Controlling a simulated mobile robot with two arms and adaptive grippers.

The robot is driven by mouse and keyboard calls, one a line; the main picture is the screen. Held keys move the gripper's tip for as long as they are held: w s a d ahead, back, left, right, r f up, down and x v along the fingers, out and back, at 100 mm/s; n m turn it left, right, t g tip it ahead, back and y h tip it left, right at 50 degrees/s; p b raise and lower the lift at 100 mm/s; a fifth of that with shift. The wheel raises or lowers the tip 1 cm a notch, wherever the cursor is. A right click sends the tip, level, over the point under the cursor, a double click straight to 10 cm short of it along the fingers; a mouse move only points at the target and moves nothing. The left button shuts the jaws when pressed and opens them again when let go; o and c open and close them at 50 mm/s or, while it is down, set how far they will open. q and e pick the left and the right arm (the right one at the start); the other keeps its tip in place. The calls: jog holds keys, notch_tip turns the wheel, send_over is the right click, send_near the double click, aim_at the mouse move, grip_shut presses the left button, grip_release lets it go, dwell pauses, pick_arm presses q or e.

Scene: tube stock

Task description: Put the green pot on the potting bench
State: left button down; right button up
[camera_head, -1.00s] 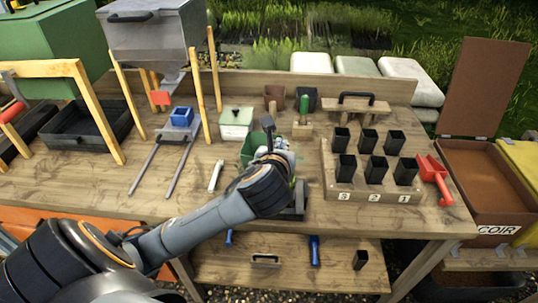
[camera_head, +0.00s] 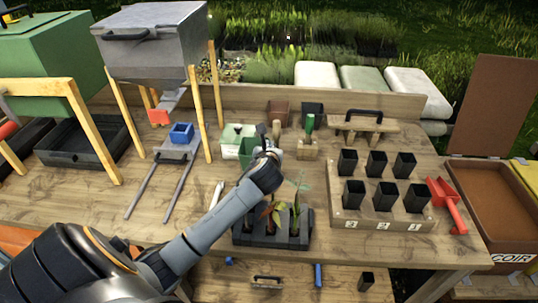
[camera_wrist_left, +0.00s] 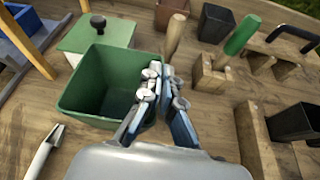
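The green pot (camera_head: 248,148) is upright over the back middle of the potting bench (camera_head: 120,203), beside a white box with a green lid (camera_head: 232,131). My left gripper (camera_head: 271,157) is at the pot's right side. In the left wrist view the pot (camera_wrist_left: 85,80) is empty, and my left gripper (camera_wrist_left: 160,75) has its fingers close together on the pot's right rim, one inside and one outside. The fingers hide that part of the rim. Whether the pot's base touches the bench is unclear. My right gripper is not in view.
A black tray with seedlings (camera_head: 246,239) lies under my left forearm. A wooden rack with black pots (camera_head: 350,214) and a red scoop (camera_head: 446,204) are at the right. A wooden handle (camera_wrist_left: 174,36) stands behind the pot. A hopper (camera_head: 150,45) is at the left.

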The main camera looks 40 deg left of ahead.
pick_arm(q)
jog(key=shift+w+a+f, duration=0.3)
jog(key=shift+w+f, duration=0.1)
jog(key=shift+f, duration=0.15)
jog(key=shift+w+a+f, duration=0.1)
jog(key=shift+w+f, duration=0.05)
jog(key=shift+f, duration=0.2)
notch_tip(320, 180, down, 3)
jog(key=shift+a+f+p, duration=0.1)
jog(key=shift+p, duration=0.2)
jog(key=shift+f, duration=0.15)
jog(key=c, duration=1.5)
grip_release()
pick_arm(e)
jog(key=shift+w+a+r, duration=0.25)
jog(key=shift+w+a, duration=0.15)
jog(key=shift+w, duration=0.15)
